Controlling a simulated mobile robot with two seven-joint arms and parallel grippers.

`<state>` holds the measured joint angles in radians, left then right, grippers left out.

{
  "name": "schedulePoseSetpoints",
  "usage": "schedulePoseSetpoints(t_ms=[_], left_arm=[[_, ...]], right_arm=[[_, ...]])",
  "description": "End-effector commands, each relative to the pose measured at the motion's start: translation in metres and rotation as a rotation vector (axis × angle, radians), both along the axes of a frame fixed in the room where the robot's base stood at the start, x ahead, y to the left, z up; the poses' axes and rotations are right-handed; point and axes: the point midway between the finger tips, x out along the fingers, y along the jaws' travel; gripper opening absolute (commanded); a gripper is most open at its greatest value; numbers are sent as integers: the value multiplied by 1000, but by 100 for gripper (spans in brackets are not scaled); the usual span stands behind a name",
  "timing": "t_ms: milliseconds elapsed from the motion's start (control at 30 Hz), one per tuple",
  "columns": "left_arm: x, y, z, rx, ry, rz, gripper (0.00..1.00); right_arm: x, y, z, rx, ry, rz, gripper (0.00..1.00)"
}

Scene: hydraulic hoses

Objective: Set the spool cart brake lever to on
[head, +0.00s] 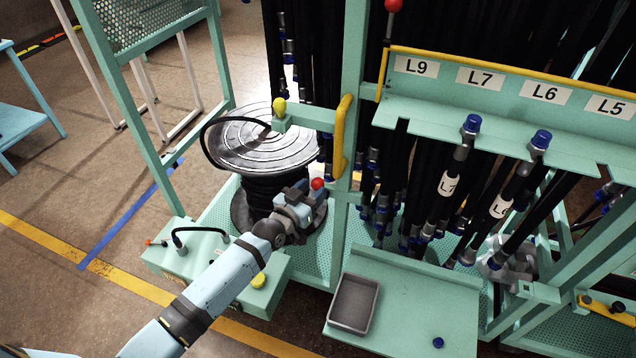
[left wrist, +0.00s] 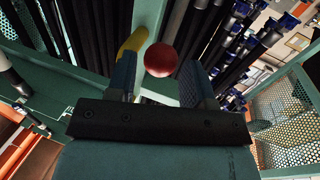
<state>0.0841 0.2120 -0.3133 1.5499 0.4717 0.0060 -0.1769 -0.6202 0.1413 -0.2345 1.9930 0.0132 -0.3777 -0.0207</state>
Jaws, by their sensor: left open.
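A red ball knob (head: 317,183) stands by the cart frame post, just below the yellow handle; I take it for the brake lever's end, and its arm is mostly hidden. In the left wrist view the red ball (left wrist: 161,60) appears between my two dark fingers, at or just beyond their tips. My left gripper (head: 308,192) is open around or just short of it; contact cannot be told. The spool (head: 262,140) with hose stands behind my left gripper on the green cart. My right gripper is not in view.
A yellow handle (head: 342,135) and green post rise close to my left gripper. Hanging hoses (head: 465,190) fill the rack at right. A grey tray (head: 354,302) sits on a shelf at front. A green box (head: 185,255) with a small lever lies under my left arm.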

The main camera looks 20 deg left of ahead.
Motion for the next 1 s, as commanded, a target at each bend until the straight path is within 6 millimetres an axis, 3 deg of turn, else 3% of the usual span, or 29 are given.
schedulePoseSetpoints(t_ms=[200, 567, 767, 1000], left_arm=[[23, -7, 0, 0, 0, 0, 48], [27, -9, 0, 0, 1, 0, 48], [27, -9, 0, 0, 1, 0, 2], [25, -8, -4, 0, -14, 0, 0]], right_arm=[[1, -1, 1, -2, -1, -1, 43], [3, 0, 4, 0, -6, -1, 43], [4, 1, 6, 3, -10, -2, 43], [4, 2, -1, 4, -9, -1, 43]])
